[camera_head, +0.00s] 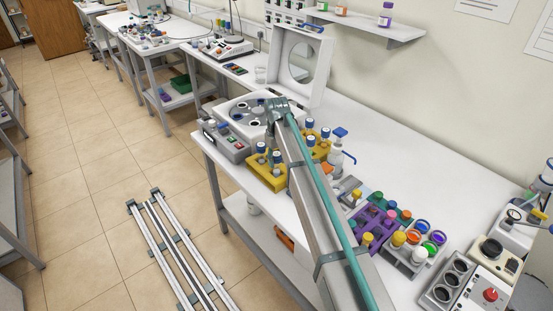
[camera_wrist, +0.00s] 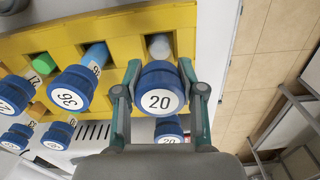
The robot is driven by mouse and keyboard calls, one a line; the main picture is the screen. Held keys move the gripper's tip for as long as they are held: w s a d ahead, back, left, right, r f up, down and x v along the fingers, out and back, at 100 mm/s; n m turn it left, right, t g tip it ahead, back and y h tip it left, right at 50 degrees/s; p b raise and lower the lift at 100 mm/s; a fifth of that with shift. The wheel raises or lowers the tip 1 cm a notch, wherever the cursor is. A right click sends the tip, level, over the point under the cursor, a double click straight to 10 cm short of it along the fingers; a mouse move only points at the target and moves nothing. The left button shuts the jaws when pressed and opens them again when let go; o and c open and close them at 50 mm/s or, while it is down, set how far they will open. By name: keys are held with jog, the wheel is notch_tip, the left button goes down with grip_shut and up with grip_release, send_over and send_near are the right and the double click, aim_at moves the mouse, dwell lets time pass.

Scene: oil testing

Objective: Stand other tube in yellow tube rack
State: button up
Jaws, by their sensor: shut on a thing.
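In the wrist view my gripper (camera_wrist: 160,78) is shut on a blue-capped tube (camera_wrist: 160,98) marked 20, one finger on each side of the cap. The tube points away from the camera, over the end of the yellow tube rack (camera_wrist: 122,32). I cannot tell whether its lower end is inside a hole. In the head view, yellow racks (camera_head: 266,177) with blue-capped tubes (camera_head: 277,157) stand near the table's front edge; my arm hides the gripper there.
A white machine with a round top (camera_head: 240,108) stands behind the racks, and a grey control box (camera_head: 228,142) to their left. A purple rack (camera_head: 372,222) with coloured caps lies to the right. The wall side of the table (camera_head: 390,145) is clear.

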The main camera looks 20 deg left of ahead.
jog(key=shift+f, duration=0.55)
dwell(0.9)
jog(key=o, duration=1.2)
jog(key=shift+r, duration=0.1)
